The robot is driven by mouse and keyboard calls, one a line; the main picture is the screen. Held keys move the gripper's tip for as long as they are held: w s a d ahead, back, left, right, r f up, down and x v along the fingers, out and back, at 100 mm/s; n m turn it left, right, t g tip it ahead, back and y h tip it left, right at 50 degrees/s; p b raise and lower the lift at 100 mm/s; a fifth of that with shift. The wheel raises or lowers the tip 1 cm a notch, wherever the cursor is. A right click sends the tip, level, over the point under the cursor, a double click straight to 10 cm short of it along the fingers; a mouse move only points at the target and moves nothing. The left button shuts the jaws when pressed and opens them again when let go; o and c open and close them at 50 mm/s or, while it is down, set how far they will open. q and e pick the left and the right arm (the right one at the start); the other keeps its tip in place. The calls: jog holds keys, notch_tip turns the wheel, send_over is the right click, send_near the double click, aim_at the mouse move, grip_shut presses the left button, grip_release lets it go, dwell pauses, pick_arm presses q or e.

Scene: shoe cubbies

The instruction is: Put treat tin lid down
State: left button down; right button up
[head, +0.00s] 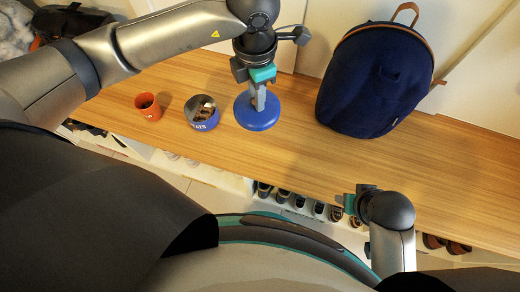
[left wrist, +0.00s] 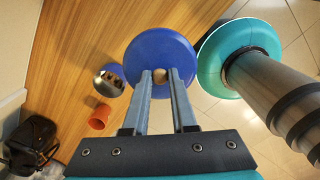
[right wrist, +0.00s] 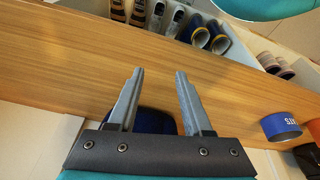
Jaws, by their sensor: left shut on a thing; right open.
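The treat tin lid (head: 250,119) is a flat blue disc with a small pale knob. My left gripper (head: 259,101) points down and is shut on the knob, as the left wrist view shows with the lid (left wrist: 160,48) beyond the fingers. The lid is level, low over the wooden bench; I cannot tell whether it touches. The treat tin (head: 203,124) is blue, round and open-topped, with brown treats inside, just left of the lid. It also shows in the right wrist view (right wrist: 281,127). My right gripper (right wrist: 159,76) is open and empty near the bench's front edge.
An orange cup (head: 148,108) stands left of the tin. A navy backpack (head: 375,82) stands at the back right of the bench (head: 300,150). Shoes fill cubbies below the front edge. The bench between lid and front edge is clear.

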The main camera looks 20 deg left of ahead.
pick_arm(q)
jog(key=f+n, duration=0.2)
jog(key=n, duration=0.1)
jog(key=f+n, duration=0.1)
jog(key=shift+s+d+f+n+b, duration=0.1)
jog(key=shift+s+d+n+b, duration=0.2)
jog(key=shift+d+b, duration=0.1)
jog(key=shift+f, duration=0.25)
pick_arm(e)
notch_tip(320, 180, down, 5)
notch_tip(320, 180, up, 9)
jog(key=w+a+t+b, duration=0.1)
jog(key=t+b, duration=0.1)
jog(key=b, duration=0.3)
pick_arm(q)
notch_tip(320, 180, down, 15)
jog(key=shift+r+b, duration=0.1)
jog(key=shift+b, duration=0.85)
jog(key=shift+f, duration=0.35)
jog(key=shift+f+b, duration=0.8)
jog(key=shift+f, duration=0.3)
jog(key=shift+f+b, duration=0.45)
jog(key=shift+f, duration=0.45)
pick_arm(e)
jog(key=w+a+t+y, duration=0.4)
jog(key=w+a+t, duration=0.1)
jog(key=a+t, duration=0.2)
jog(key=shift+w+a+r+n+y, duration=0.3)
jog(key=shift+w+a+r, duration=0.1)
jog(key=shift+a, duration=0.45)
